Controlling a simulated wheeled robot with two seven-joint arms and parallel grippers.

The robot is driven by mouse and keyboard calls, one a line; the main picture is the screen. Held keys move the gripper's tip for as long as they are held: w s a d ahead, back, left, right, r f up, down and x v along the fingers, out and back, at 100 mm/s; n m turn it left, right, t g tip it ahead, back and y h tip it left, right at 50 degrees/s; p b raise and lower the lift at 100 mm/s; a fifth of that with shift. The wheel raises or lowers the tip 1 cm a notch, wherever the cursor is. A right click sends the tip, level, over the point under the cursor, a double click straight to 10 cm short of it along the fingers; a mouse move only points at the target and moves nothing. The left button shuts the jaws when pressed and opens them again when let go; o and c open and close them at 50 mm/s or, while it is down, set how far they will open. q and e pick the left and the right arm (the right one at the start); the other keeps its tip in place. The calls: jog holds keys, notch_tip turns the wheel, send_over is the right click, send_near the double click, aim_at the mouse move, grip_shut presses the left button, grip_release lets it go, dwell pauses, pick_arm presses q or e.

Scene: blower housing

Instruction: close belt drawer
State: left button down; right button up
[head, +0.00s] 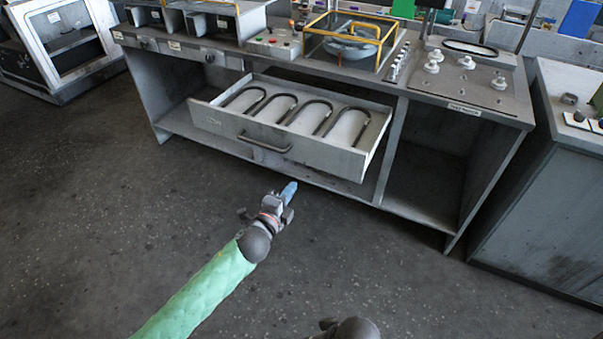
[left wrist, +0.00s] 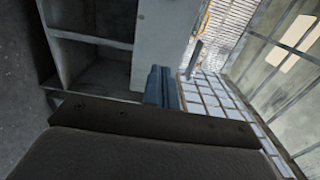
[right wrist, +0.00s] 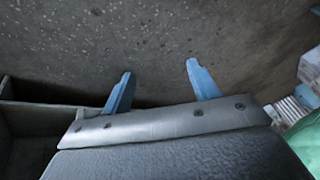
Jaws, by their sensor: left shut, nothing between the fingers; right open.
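The belt drawer (head: 330,155) is pulled out from the middle of the grey workbench in the head view. It holds several dark looped belts (head: 283,108) on a pale bottom. A dark bar handle (head: 264,143) runs across its front. My left gripper (head: 289,190) is in front of and below the drawer, apart from the handle, with its blue fingers together and empty. Those fingers also show closed in the left wrist view (left wrist: 160,86). My right gripper (right wrist: 158,68) has its blue fingers spread, with only floor between them. Its fingers cannot be made out in the head view.
The workbench (head: 460,98) has open bays either side of the drawer. A yellow-framed fixture (head: 352,36) and white knobs (head: 432,66) stand on top. A grey cabinet (head: 545,175) is at the right, and a glazed box (head: 66,40) at the far left. The floor in front is clear.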

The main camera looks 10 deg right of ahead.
pick_arm(q)
jog(key=p, duration=0.2)
send_near(315, 155)
jog(key=x, duration=0.5)
jog(key=shift+w+d, duration=0.1)
jog(key=shift+w, duration=0.05)
jog(key=shift+w+d, duration=0.35)
jog(key=shift+w, duration=0.1)
jog(key=shift+w+d+f, duration=0.1)
jog(key=shift+w+f, duration=0.05)
pick_arm(e)
jog(key=shift+g+h, duration=0.4)
jog(key=shift+h, duration=0.1)
jog(key=d+r, duration=0.1)
jog(key=r, duration=0.1)
jog(key=s+d+r, duration=0.1)
jog(key=d, duration=0.1)
jog(key=shift+s+d+r, duration=0.1)
jog(key=shift+d+r, duration=0.05)
jog(key=shift+r, duration=0.25)
jog(key=shift+f, duration=0.1)
